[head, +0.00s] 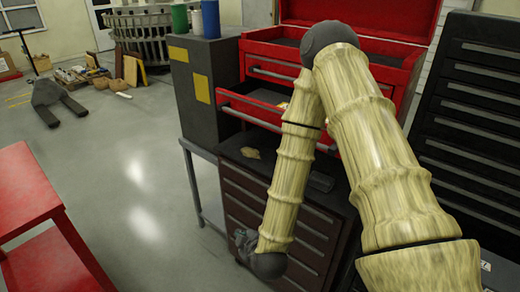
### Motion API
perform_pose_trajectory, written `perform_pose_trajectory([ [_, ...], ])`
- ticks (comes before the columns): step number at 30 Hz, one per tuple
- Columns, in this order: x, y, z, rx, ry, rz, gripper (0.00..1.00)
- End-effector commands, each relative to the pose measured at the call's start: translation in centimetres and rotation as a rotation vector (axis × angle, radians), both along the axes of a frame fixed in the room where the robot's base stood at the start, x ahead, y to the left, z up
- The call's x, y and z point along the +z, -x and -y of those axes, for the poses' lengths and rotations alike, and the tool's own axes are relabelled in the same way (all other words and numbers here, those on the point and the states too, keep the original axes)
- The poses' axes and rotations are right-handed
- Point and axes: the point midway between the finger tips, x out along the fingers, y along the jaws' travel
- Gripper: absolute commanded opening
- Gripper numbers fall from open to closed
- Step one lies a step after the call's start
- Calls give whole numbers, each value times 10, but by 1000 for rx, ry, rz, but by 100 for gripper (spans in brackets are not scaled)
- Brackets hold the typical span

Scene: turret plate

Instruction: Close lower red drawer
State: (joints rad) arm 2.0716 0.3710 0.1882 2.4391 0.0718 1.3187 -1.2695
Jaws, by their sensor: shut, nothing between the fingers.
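The lower red drawer (235,106) belongs to a red tool chest (262,52) and stands pulled out, its dark inside showing. Its front runs behind my arm, so its middle is hidden and part of its right end shows beyond. The upper red drawer above it looks shut. My gripper (242,245) is low in the head view, below and in front of the lower red drawer, beside the dark cabinet's drawers and apart from the red drawer. It is small and dark, shut and empty.
A dark drawer cabinet (262,205) stands under the chest, with a small tan item on top. A grey box cabinet (196,92) carrying cans stands at left. A black drawer unit (468,120) is at right. A red table (30,190) is at far left. The floor between is clear.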

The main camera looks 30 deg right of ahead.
Motion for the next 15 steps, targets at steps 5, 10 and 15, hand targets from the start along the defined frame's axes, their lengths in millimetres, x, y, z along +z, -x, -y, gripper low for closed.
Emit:
perform_pose_trajectory([
  [5, 83, -45, 23, 24, 242, 200, 0],
  [10, 158, -70, 48, -3, 490, 333, 0],
  [15, 212, -78, 68, -52, 679, 396, 0],
])
